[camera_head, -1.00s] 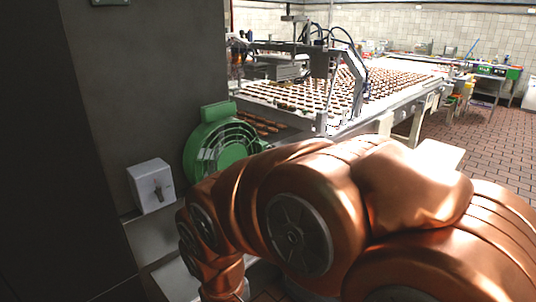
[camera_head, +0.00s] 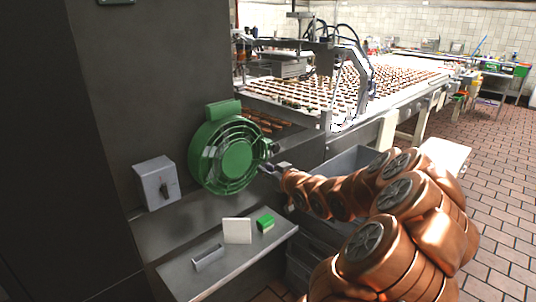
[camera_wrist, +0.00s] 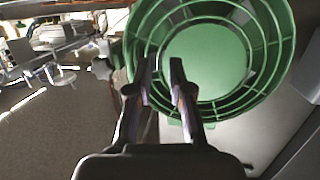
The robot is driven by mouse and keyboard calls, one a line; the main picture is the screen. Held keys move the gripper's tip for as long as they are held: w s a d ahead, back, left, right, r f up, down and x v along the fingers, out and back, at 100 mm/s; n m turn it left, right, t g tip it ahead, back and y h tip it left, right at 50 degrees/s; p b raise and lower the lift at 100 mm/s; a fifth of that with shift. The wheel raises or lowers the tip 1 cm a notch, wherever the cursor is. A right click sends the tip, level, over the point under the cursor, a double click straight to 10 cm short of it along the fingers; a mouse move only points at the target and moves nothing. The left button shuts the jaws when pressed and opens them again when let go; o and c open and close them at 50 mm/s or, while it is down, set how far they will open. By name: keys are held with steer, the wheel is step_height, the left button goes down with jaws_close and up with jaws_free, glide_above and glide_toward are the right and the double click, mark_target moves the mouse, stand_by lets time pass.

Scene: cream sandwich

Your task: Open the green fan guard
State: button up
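The green fan guard (camera_head: 228,155) is a round ringed grille on a green housing at the grey wall, in the middle left of the head view. It looks closed against the housing. It fills the upper right of the wrist view (camera_wrist: 211,58). My gripper (camera_head: 264,169) is just right of the guard's lower right rim. In the wrist view my two fingers (camera_wrist: 162,66) stand apart with a gap between them, in front of the guard's left rim. Nothing shows between them. I cannot tell whether a fingertip touches the rim.
A grey box with a dark knob (camera_head: 157,184) is on the wall left of the guard. A metal shelf (camera_head: 187,277) below holds a white plate (camera_head: 237,231), a green block (camera_head: 265,222) and a small grey tray (camera_head: 208,258). A conveyor (camera_head: 402,98) with sandwiches runs behind.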

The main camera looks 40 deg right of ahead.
steer(key=s+d+r+t, duration=0.2)
steer(key=d, duration=0.2)
steer(key=w+d+h+p, duration=0.1)
steer(key=w+p, duration=0.1)
steer(key=w, duration=0.5)
steer(key=shift+d+p, duration=0.25)
steer(key=shift+p, duration=0.05)
steer(key=shift+f, duration=0.1)
jaws_close()
stand_by(0.4)
